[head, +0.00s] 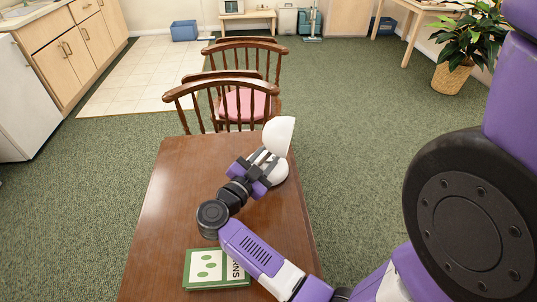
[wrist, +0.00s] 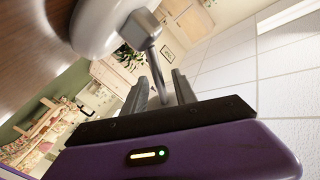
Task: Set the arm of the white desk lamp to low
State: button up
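The white desk lamp stands near the far right corner of the wooden table. In the head view its white shade (head: 279,135) is raised above its round white base (head: 279,173). My gripper (head: 264,162) is at the lamp's left side and hides much of the lamp's arm. In the wrist view a smooth white part of the lamp (wrist: 96,25) is at the top left, with the grey lamp arm (wrist: 157,70) running from it between my fingers. My gripper (wrist: 160,90) is open, with the fingers apart on either side of the arm; contact is unclear.
Two wooden chairs (head: 222,90) stand beyond the table's far edge. A potted plant (head: 470,40) is at the far right. The table's left side is bare.

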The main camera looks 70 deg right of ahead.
grip_shut()
dwell(1.4)
